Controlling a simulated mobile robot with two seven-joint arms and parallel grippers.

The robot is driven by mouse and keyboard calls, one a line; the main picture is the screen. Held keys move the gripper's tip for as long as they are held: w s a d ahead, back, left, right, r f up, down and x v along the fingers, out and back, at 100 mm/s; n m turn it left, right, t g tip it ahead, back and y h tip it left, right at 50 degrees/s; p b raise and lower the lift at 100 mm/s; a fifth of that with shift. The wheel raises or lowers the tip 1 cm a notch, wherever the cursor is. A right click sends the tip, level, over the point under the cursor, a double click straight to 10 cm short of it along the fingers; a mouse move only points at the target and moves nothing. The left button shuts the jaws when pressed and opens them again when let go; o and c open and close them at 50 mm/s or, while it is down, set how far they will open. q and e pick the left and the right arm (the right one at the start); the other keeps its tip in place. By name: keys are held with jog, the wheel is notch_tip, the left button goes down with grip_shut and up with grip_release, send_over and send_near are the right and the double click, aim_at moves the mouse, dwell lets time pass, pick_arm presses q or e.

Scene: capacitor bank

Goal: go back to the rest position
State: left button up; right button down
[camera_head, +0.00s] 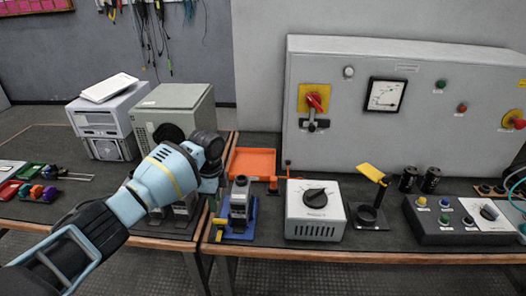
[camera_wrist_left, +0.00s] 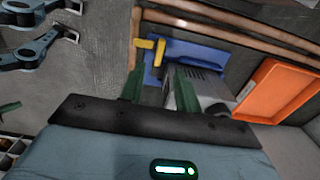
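My left arm comes in from the left in the head view and reaches over the bench. Its gripper (camera_head: 213,203) points down, just left of a grey metal device (camera_head: 239,200) on a blue base (camera_head: 250,225). In the left wrist view the two green fingers of the left gripper (camera_wrist_left: 157,78) stand apart. The blue base (camera_wrist_left: 195,52) and the grey device (camera_wrist_left: 205,88) lie beyond the fingers, and I see nothing clearly held between them. My right gripper is not in view.
An orange tray (camera_head: 252,163) lies behind the blue base. A white dial box (camera_head: 314,222), a black stand with a yellow flap (camera_head: 370,170) and a control box (camera_head: 460,228) stand to the right. A large grey cabinet (camera_head: 400,130) and computer cases (camera_head: 105,118) stand behind.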

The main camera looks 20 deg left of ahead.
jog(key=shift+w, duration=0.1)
